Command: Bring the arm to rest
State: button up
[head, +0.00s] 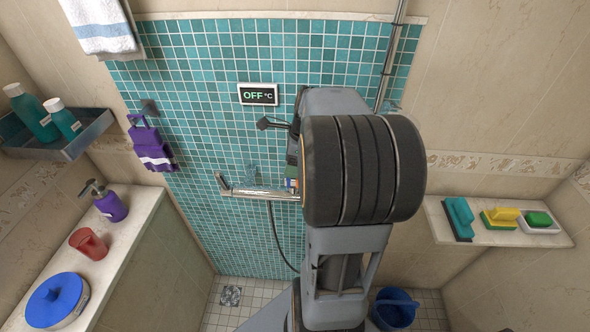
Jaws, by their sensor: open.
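My arm fills the middle right of the head view. A large dark rounded joint with ridges is close to the camera, and grey links show above and below it. No held thing shows.
A stone ledge at left holds a purple pump bottle (111,206), a red cup (88,244) and a blue-lidded tub (58,301). A right shelf (492,238) holds sponges and a teal brush (459,218). A metal shower bar (258,194) crosses behind my arm. A blue bucket (394,309) stands below.

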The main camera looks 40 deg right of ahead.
jog(key=shift+r, duration=0.7)
jog(key=shift+d+n, duration=0.1)
jog(key=shift+n, duration=0.9)
jog(key=n, duration=0.1)
jog(key=s+f+n, duration=0.1)
jog(key=n, duration=0.3)
jog(key=shift+s+a+f+h, duration=0.2)
jog(key=shift+f+h, duration=0.1)
jog(key=shift+f, duration=0.1)
jog(key=s+a+n+t+b, duration=0.1)
jog(key=s+a+n+b, duration=0.1)
jog(key=a+n, duration=0.7)
jog(key=s+a+n+t+h+b, duration=0.1)
jog(key=s+a+n+b, duration=0.1)
jog(key=a+n, duration=0.6)
jog(key=shift+s+a+f+n+t, duration=0.35)
jog(key=shift+s+n, duration=0.55)
jog(key=shift+n, duration=0.3)
